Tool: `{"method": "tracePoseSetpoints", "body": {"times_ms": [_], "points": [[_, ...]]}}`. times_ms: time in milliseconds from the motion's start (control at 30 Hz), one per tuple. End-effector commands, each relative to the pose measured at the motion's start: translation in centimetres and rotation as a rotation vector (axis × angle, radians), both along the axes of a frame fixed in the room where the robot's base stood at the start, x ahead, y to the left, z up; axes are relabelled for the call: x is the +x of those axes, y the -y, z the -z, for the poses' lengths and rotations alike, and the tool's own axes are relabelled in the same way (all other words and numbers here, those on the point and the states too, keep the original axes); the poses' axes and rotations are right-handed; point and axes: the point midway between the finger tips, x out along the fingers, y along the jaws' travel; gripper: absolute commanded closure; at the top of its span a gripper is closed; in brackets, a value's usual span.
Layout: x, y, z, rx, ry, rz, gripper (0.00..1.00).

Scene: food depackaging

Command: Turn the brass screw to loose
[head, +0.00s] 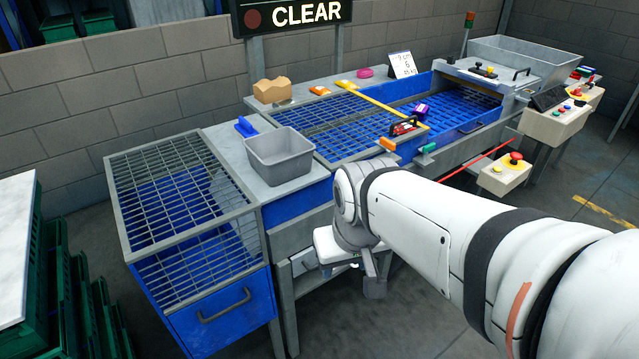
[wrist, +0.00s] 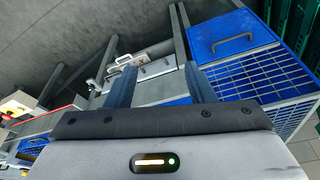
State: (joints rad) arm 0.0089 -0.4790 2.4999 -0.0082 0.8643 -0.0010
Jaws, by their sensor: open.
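I cannot pick out the brass screw in either view. My gripper (wrist: 157,68) is open, its two dark fingers apart with nothing seen between them. Beyond the fingers in the wrist view is a pale metal panel (wrist: 153,54) with a handle, below the machine's blue and grey body. In the head view my gripper (head: 374,278) is low in front of the machine, partly hidden by my own arm.
The machine has a blue mesh-topped bin (head: 222,313) at left, a grey tub (head: 280,160) on its top and a control box (head: 503,174) at right. Green crates (head: 85,300) stand at far left. Open floor lies in front.

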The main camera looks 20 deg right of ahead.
Motion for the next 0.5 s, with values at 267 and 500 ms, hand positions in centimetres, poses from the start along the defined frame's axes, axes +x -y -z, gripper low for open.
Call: {"method": "tracePoseSetpoints", "body": {"times_ms": [267, 500], "points": [[8.8, 2.7, 10.2, -0.049, 0.244, 0.07, 0.51], [17.3, 6.9, 18.9, -0.084, 0.535, 0.091, 0.51]]}}
